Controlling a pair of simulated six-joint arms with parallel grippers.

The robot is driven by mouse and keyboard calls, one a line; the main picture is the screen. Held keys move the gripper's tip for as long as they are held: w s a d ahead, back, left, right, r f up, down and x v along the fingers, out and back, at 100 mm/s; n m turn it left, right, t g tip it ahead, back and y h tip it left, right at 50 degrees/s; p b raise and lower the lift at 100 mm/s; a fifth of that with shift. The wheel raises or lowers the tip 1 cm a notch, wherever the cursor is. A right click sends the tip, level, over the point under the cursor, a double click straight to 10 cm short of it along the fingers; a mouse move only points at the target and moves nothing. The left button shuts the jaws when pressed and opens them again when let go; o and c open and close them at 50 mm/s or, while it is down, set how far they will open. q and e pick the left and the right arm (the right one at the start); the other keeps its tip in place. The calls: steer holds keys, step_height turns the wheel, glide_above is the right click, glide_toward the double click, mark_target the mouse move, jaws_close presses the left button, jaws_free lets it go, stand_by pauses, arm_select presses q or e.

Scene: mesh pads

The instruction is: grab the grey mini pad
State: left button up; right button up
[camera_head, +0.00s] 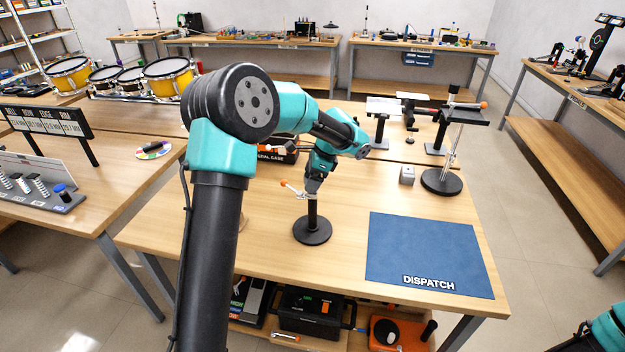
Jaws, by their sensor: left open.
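A small grey block (407,175), which may be the grey mini pad, sits on the wooden table right of centre, beside a round-based stand. My left gripper (313,188) is open and points down just above a black stand (312,232) with a round base. The gripper hides the stand's top, so I cannot tell whether they touch. The grey block is to the right of this gripper and apart from it. Part of my right arm shows at the bottom right corner; its gripper is out of view.
A blue DISPATCH mat (425,250) lies bare at the table's front right. A round-based stand (442,180) with a metal post and dark platform is close to the grey block. A dark box (278,152) is behind my left arm. Yellow drums (168,76) stand at the back left.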

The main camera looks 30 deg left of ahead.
arm_select(q)
steer(key=shift+c, duration=0.3)
steer(key=c, duration=1)
steer(key=shift+r, duration=0.15)
step_height(320, 180, up, 10)
steer(key=shift+f, duration=0.1)
